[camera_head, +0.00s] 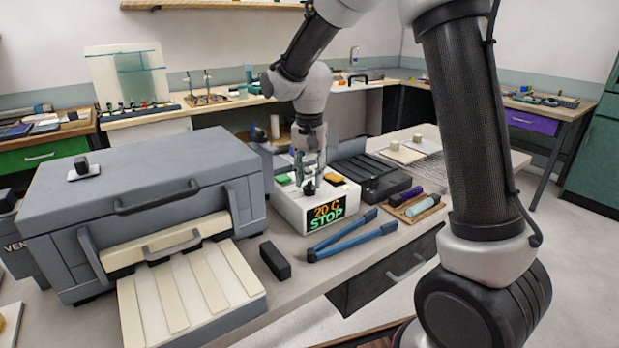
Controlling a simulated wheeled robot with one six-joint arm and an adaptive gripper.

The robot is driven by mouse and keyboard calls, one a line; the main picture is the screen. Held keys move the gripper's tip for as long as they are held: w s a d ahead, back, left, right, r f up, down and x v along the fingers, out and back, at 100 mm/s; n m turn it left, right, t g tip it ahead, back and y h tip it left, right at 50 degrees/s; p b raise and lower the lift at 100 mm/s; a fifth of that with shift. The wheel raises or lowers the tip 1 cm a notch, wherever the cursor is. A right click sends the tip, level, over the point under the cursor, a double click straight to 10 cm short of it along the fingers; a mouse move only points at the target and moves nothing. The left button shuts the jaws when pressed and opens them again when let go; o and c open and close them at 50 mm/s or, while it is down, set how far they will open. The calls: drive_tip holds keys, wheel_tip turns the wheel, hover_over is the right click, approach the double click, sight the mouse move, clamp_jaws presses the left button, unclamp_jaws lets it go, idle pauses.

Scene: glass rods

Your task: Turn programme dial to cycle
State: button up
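A white control box (290,206) stands on the workbench beside the large grey kiln-like unit. Its front display (327,213) reads "20 C" in orange and "STOP" in green. A small dark dial (309,188) sits on its top, between a green button (283,179) and a yellow-orange button (335,180). My gripper (309,177) points down right above the dial, with its fingertips close to it. I cannot tell whether the fingers touch the dial or how far they are parted. The gripper partly hides the box top.
The grey unit (140,180) with handles stands to the left, a slatted cream tray (190,295) in front. Blue-handled tongs (350,238) and a dark block (274,261) lie before the box.

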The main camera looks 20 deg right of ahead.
sight(309, 182)
wheel_tip(309, 182, up, 11)
drive_tip(key=shift+r, duration=0.15)
idle(0.4)
drive_tip(key=s+d+n+t, duration=0.2)
drive_tip(key=s+d, duration=0.5)
drive_tip(key=s, duration=0.6)
drive_tip(key=s+d+n+t, duration=0.2)
drive_tip(key=s+d, duration=0.6)
drive_tip(key=s, duration=0.6)
drive_tip(key=shift+r+n, duration=0.45)
drive_tip(key=shift+n, duration=0.35)
drive_tip(key=shift+s, duration=0.1)
